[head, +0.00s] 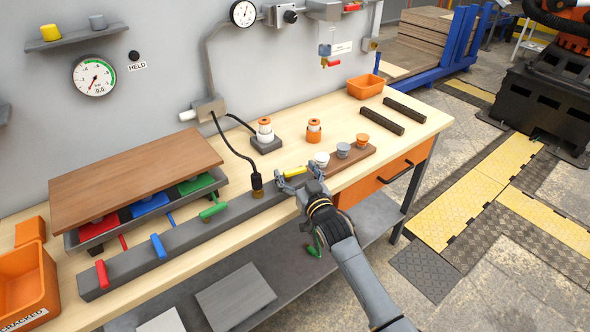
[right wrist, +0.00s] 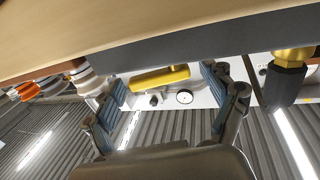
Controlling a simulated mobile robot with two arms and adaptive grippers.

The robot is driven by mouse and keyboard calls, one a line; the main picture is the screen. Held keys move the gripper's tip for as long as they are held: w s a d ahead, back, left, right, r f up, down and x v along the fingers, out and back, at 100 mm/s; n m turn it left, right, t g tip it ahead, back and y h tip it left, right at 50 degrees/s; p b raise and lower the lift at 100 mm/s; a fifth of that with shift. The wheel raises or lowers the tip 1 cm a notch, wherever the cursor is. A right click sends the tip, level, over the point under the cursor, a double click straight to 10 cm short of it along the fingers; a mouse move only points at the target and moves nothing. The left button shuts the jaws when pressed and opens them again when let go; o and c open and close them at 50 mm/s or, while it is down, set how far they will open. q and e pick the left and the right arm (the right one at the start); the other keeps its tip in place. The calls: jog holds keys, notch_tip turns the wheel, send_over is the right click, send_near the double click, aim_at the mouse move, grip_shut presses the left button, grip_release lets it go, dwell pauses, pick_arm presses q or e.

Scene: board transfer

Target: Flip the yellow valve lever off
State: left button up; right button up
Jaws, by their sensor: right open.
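The yellow valve lever (head: 294,171) sits at the right end of a dark grey valve bar (head: 180,240) and lies roughly along the bar. My right gripper (head: 298,177) is at the lever, its jaws open with one finger toward each end of it. In the right wrist view the yellow lever (right wrist: 160,78) shows between the two spread fingers (right wrist: 162,92); I cannot tell whether either finger touches it. My left gripper is not in view.
The bar also carries red (head: 102,274), blue (head: 159,247) and green (head: 213,210) levers. A black hose connector (head: 256,184) stands just left of the yellow lever. A brown board (head: 135,178) lies over a tray at left. Knobs on a wooden strip (head: 352,162) stand close right.

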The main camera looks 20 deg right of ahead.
jog(key=shift+w, duration=0.35)
jog(key=c, duration=1.2)
jog(key=shift+o, duration=0.2)
jog(key=shift+w+r+n+y, duration=0.1)
jog(key=shift+r+n+y, duration=0.1)
jog(key=shift+n+y, duration=0.5)
jog(key=shift+w+a+n+g+y+b, duration=0.15)
jog(key=shift+n+g+y+b, duration=0.4)
jog(key=shift+y, duration=1.05)
jog(key=shift+n, duration=0.25)
